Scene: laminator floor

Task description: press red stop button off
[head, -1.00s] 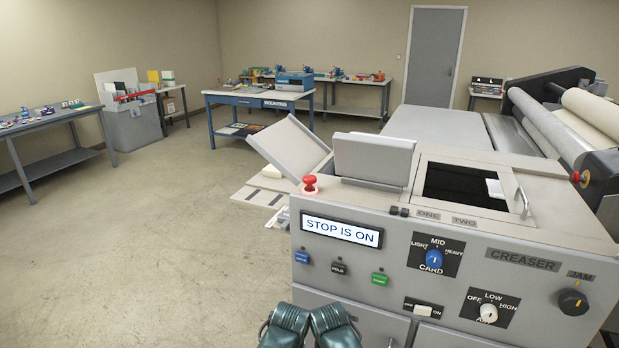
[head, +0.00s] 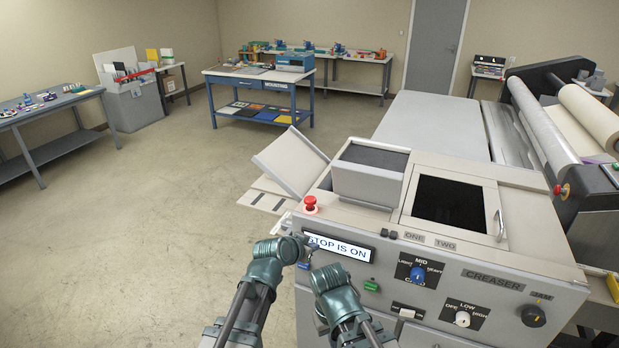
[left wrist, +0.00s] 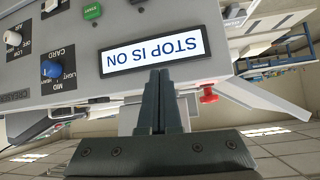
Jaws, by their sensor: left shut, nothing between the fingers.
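The red stop button (head: 310,203) sits on a pale round base on the front left corner of the creaser's top. It also shows in the left wrist view (left wrist: 208,95), right of my fingers. The display (head: 350,249) on the front panel reads "STOP IS ON"; its first letters are partly covered in the head view. My left gripper (head: 304,246) is shut and empty, in front of the display's left end, below the button and apart from it. In the left wrist view its fingers (left wrist: 160,103) point toward the panel. My right gripper (head: 328,278) is lower, by the panel; its fingertips are not clear.
The creaser's panel carries a green button (head: 372,286), a blue card knob (head: 417,273) and a black jam knob (head: 534,316). A tilted grey tray (head: 291,162) stands behind the red button. Large rollers (head: 540,125) stand at right. The floor (head: 150,230) at left is clear.

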